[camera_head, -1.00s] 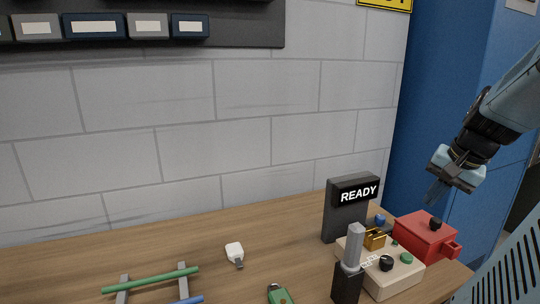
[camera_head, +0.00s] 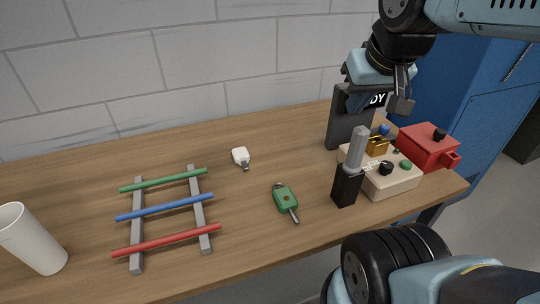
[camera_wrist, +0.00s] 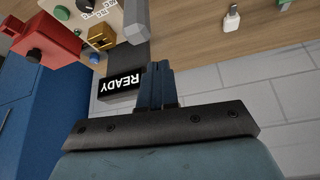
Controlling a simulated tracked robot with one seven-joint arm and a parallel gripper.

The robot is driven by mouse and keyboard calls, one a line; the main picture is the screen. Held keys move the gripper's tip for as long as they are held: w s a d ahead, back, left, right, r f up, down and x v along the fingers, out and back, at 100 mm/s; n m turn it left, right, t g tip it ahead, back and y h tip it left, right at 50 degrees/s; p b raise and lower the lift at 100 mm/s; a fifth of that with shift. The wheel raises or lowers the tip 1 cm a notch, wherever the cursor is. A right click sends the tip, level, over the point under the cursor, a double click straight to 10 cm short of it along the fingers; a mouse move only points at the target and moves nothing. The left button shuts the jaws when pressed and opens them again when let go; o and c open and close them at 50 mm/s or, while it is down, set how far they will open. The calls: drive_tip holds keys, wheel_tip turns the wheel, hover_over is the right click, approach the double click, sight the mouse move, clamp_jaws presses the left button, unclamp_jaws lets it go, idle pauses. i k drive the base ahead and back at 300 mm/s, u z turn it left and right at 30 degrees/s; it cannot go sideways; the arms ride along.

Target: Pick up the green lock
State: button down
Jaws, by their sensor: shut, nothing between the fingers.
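The green lock (camera_head: 285,198) lies on the wooden table in the head view, with a grey metal piece pointing toward the table's front edge. It is not clearly visible in the wrist view. My gripper (camera_head: 359,106) is above and to the right of the lock, in front of the dark READY sign, well apart from the lock. In the wrist view the blue fingers (camera_wrist: 156,84) are together with nothing between them.
A black holder with a grey upright bar (camera_head: 352,173) stands right of the lock, beside a beige control box (camera_head: 400,183) and a red box (camera_head: 428,148).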

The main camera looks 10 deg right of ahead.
sight(285, 201)
drive_tip(key=z, duration=0.4)
drive_tip(key=k, duration=1.1)
drive_tip(key=z, duration=0.25)
drive_tip(key=i, duration=0.55)
drive_tip(key=z, duration=0.05)
